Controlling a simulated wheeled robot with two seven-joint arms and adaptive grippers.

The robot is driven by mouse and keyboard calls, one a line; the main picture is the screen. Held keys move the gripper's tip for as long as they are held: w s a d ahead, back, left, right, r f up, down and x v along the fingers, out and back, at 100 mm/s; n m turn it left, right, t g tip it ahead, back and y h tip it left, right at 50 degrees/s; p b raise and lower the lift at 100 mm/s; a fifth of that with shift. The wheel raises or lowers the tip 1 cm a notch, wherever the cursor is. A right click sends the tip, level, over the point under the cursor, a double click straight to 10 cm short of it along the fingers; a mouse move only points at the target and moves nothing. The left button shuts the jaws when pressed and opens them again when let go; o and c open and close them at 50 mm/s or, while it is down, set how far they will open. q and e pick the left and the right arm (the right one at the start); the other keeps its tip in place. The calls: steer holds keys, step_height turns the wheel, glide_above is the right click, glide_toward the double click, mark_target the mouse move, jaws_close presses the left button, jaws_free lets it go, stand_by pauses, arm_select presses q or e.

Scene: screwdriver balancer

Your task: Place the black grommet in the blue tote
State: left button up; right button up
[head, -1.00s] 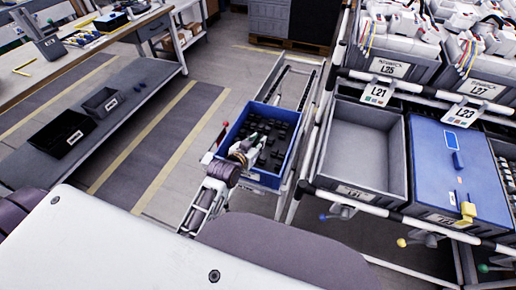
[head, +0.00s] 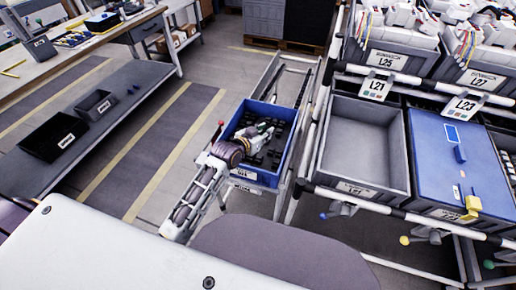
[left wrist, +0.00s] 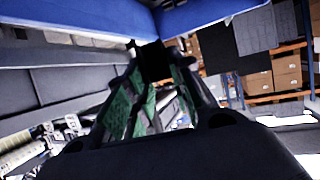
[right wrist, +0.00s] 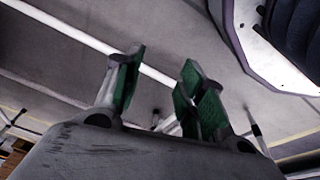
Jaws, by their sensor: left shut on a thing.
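The blue tote (head: 262,179) stands on a metal rack in the middle of the head view and holds many black parts. My left gripper (head: 268,131) reaches over the tote, above these parts. In the left wrist view its green-padded fingers are shut on a dark thing, the black grommet (left wrist: 153,61), partly hidden by the fingers. A blue wall of the tote (left wrist: 85,23) crosses the top of that view. My right gripper (right wrist: 153,88) is open and empty in the right wrist view, and is not seen in the head view.
A grey empty bin (head: 362,150) and a blue-lidded bin (head: 440,160) sit on a rack right of the tote, behind a white rail. A workbench with black bins (head: 52,138) is at the left. The floor between is clear.

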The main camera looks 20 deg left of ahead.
steer(key=w+a+r+b, duration=0.1)
steer(key=w+r+b, duration=0.15)
steer(key=r, duration=0.75)
steer(key=w+a+r+b, duration=0.1)
steer(key=a+r+b, duration=0.15)
steer(key=r, duration=0.85)
arm_select(q)
steer(key=w+a+f+m+h+b, duration=0.1)
steer(key=w+a, duration=0.4)
steer(key=w, duration=0.5)
steer(key=shift+w+a+g, duration=0.3)
steer(key=shift+w+g, duration=0.1)
arm_select(e)
steer(key=s+f, duration=0.2)
steer(key=f, duration=1)
steer(key=s+f, duration=0.2)
steer(key=f, duration=1)
steer(key=shift+s+a+f+y, duration=0.15)
steer(key=shift+a+y, duration=0.15)
arm_select(q)
steer(key=shift+f, duration=0.1)
